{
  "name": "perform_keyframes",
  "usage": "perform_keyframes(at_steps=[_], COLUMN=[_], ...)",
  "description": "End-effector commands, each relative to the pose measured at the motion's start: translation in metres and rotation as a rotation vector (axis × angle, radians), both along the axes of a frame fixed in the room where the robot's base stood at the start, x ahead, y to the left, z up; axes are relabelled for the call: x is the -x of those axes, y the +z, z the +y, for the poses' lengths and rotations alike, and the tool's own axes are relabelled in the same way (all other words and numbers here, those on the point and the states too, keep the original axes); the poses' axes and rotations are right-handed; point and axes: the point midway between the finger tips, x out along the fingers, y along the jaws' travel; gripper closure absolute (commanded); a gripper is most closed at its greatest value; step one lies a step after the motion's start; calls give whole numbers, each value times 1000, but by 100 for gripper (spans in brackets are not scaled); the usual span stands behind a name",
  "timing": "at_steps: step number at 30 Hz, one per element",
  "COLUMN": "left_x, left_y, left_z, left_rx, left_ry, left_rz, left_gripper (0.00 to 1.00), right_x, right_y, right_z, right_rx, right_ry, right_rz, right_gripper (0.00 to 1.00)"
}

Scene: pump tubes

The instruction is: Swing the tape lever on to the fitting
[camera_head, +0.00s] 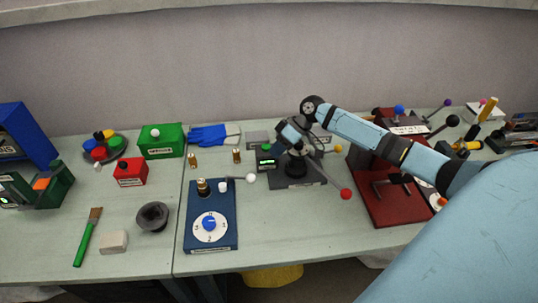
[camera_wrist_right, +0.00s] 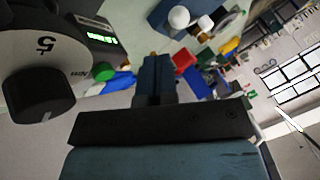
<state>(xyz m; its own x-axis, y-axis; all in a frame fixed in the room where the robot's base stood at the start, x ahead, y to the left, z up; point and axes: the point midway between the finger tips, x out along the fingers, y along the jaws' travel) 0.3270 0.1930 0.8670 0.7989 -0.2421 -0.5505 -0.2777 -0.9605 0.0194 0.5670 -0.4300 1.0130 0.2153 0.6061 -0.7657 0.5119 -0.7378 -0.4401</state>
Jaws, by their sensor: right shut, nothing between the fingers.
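A blue box (camera_head: 212,236) with a white numbered dial stands in the front middle of the bench. A brass fitting (camera_head: 203,187) stands upright at its back left, beside a small white cap (camera_head: 222,187). A lever with a white ball knob (camera_head: 250,179) reaches right from the box top; I take it for the tape lever. The ball is apart from the fitting. My right gripper (camera_head: 281,146) is over the dark device right of the box. Its fingers (camera_wrist_right: 155,78) are shut and empty; the white ball (camera_wrist_right: 179,18) shows beyond them. My left gripper is out of view.
The dark device (camera_head: 297,178) has a green display and a red-ball lever (camera_head: 346,194) reaching front right. Its black knob (camera_wrist_right: 42,95) is close in the wrist view. Two brass pieces (camera_head: 236,156) stand behind the blue box. A maroon stand (camera_head: 390,208) is at right.

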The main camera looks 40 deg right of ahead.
Motion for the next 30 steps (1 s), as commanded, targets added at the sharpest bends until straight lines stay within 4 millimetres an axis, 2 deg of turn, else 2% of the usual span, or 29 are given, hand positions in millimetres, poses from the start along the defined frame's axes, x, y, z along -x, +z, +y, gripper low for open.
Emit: perform_keyframes(at_steps=[9, 15, 30], left_x=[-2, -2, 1], left_y=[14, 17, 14], left_z=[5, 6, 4], left_rx=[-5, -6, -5], left_ry=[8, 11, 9], left_rz=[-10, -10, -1], left_gripper=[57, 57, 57], right_x=[-12, -17, -19], right_y=[-43, -62, -67], right_z=[36, 50, 54], right_rx=[-1, -1, 0], right_ry=[1, 0, 1], right_rz=[2, 0, -1], right_gripper=[100, 100, 100])
